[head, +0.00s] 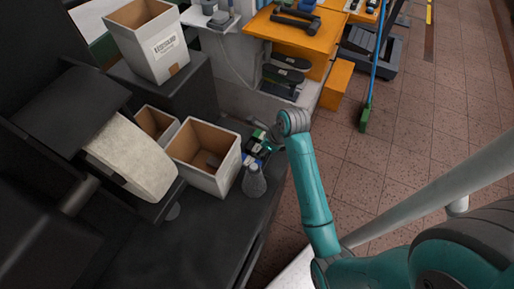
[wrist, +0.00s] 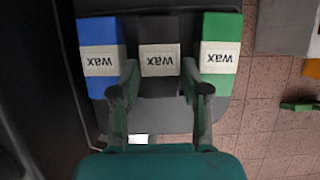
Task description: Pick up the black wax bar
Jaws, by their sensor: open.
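The black wax bar (wrist: 159,32) lies between a blue wax bar (wrist: 98,35) and a green wax bar (wrist: 222,32) in the wrist view. Each has a pale label reading "wax", upside down in the picture. My gripper (wrist: 160,92) is open and empty. Its two fingertips show either side of the black bar's near end, the left one by the blue bar and the right one overlapping the green bar's near end. I cannot tell how far above the bars they are. In the head view, the green bar (head: 257,138) shows beside my wrist, which partly hides the bars.
The bars rest on a grey surface (wrist: 165,119). In the head view, an open box (head: 208,180) and a grey flask-like object (head: 254,184) stand close to the bars on the dark bench (head: 200,240). An orange table (head: 300,35) stands behind. Tiled floor lies to the right.

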